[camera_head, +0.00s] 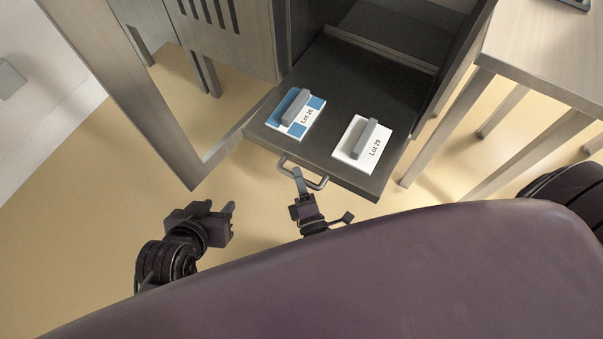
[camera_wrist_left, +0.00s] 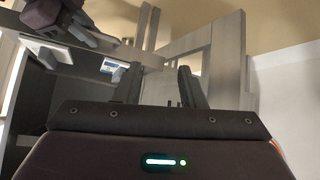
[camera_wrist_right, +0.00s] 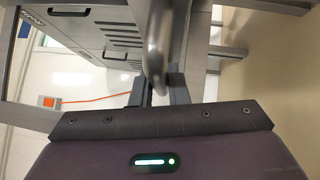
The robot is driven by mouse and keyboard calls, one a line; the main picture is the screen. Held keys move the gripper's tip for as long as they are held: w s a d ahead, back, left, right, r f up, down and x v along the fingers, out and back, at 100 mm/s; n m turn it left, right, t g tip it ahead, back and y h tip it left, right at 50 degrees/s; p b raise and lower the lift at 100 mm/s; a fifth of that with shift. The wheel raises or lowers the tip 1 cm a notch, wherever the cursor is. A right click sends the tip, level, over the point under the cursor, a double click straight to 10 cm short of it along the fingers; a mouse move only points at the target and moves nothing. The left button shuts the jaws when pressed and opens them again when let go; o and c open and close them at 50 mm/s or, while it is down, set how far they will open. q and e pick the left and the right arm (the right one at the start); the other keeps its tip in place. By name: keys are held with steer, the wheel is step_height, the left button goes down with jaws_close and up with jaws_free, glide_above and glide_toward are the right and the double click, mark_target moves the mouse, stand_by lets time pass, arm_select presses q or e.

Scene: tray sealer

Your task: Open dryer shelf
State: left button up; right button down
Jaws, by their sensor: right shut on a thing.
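The dryer shelf (camera_head: 325,73) is a dark flat slab that sticks out of the dryer cabinet (camera_head: 257,40). Its curved metal handle (camera_head: 319,185) is on the front edge and shows large in the right wrist view (camera_wrist_right: 157,50). My right gripper (camera_head: 298,174) is shut on this handle, with the bar between its fingers. A blue-and-white pack labelled Lot 26 (camera_head: 313,118) and a white pack labelled Lot 29 (camera_head: 377,147) lie on the shelf, each with a grey block on top. My left gripper (camera_head: 220,207) is open and empty, left of the shelf, touching nothing.
The cabinet's framed door (camera_head: 135,95) stands open at the left, near my left gripper. A light table (camera_head: 550,50) with several legs stands at the right, close to the shelf. Open floor (camera_head: 85,215) lies at the lower left.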

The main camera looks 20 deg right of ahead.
steer(key=c, duration=1.4)
jaws_free()
